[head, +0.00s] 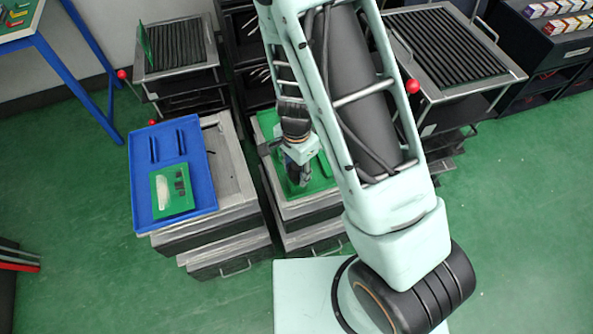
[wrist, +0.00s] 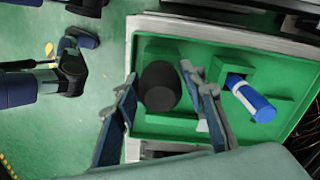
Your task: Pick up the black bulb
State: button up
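The black bulb (wrist: 160,82), a dark rounded object, sits in a green tray (wrist: 150,125) in the wrist view. My gripper (wrist: 160,78) is open, one finger on each side of the bulb in the picture. No grip on it shows, and I cannot tell the height of the fingertips over it. In the head view my gripper (head: 298,178) points down over the green tray (head: 322,184), and the bulb cannot be made out there.
A blue cylinder (wrist: 252,102) lies tilted in the tray, right of my right finger. In the head view, a blue tray (head: 198,145) with a green plate (head: 172,192) is on the cabinet to the left. Racks with red-knobbed levers (head: 412,86) stand behind.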

jog(key=c, duration=0.7)
jog(key=shift+o, duration=0.2)
jog(key=shift+r, duration=0.1)
